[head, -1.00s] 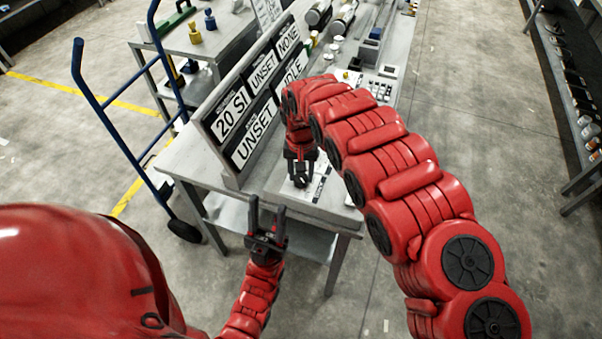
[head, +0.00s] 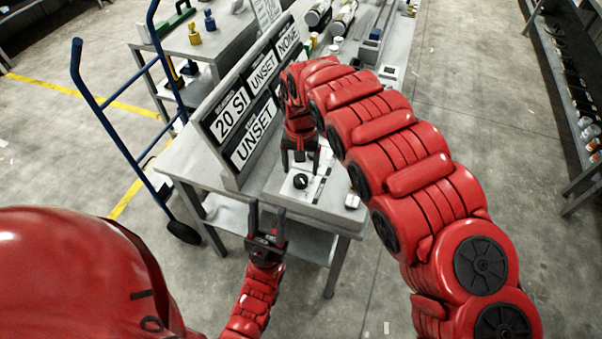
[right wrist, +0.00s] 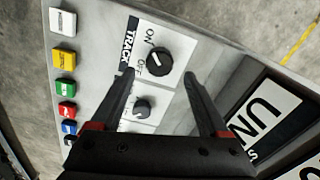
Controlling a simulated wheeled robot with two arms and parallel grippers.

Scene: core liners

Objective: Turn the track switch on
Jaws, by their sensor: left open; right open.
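The track switch is a round black knob (right wrist: 160,62) on a white plate, beside a "TRACK" label (right wrist: 131,40) with "ON" and "OFF" markings. I cannot tell for certain which marking its pointer faces. In the head view the knob (head: 301,181) sits on the console at the table's near end. My right gripper (head: 300,168) is open and empty just behind and above it. In the right wrist view the fingertips of the right gripper (right wrist: 159,74) lie on either side of the knob, apart from it. My left gripper (head: 267,207) is open and empty in front of the table's near edge.
A smaller knob (right wrist: 142,107) sits near the track knob. Several coloured buttons, among them a green one (right wrist: 65,87), line the console. A sign board (head: 232,118) with "UNSET" panels stands along the table's left side. A blue hand truck (head: 112,125) stands left.

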